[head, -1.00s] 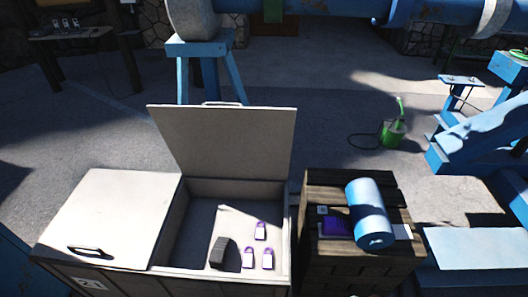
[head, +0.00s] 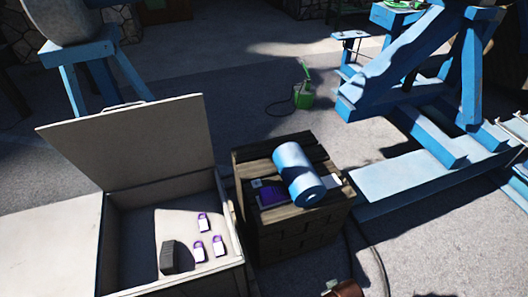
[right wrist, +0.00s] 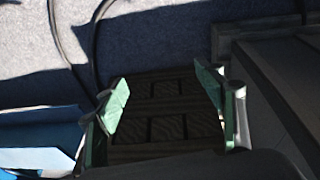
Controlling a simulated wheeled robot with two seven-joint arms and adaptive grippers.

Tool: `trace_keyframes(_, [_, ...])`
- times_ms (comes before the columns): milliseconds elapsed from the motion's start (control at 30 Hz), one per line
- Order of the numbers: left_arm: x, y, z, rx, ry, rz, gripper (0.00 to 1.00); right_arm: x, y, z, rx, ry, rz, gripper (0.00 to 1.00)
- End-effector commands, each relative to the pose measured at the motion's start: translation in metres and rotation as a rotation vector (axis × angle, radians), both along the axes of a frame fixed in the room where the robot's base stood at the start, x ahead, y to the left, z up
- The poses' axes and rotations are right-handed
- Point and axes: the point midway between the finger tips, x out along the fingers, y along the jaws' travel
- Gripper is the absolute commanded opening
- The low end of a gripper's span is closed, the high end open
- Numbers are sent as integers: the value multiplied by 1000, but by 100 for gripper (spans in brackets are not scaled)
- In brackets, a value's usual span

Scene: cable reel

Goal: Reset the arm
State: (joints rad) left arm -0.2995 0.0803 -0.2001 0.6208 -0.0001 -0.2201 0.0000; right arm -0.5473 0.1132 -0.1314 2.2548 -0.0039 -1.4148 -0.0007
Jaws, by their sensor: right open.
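My right gripper (right wrist: 165,95) is in the right wrist view, open with its two green-padded fingers apart. Nothing is held between them. A dark, block-patterned surface lies behind the gap; whether the fingers touch it I cannot tell. Neither gripper can be made out in the head view, and my left gripper is not in view.
An open grey box (head: 108,240) with its lid up (head: 130,145) holds purple-and-white padlocks (head: 203,222) and a dark block (head: 176,257). A wooden crate (head: 300,240) carries a blue roll (head: 299,174). A brown object (head: 345,289) shows at the bottom edge. Blue stands are beyond.

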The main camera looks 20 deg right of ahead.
Motion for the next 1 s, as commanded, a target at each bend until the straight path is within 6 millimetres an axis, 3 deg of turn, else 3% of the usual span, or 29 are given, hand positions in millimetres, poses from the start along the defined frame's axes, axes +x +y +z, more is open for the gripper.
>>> trace_keyframes(267, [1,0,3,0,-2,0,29,-6,5,-92,13,40,14,63])
trace_keyframes(433, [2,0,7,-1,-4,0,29,-30,10,-179,21,75,30,63])
trace_keyframes(567, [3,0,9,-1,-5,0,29,-65,13,-242,27,104,44,63])
trace_keyframes(700, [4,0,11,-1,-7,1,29,-113,16,-298,32,135,61,63])
trace_keyframes(833, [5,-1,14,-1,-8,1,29,-164,16,-335,36,160,75,63])
trace_keyframes(1000, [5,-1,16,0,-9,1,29,-217,14,-360,38,183,90,63])
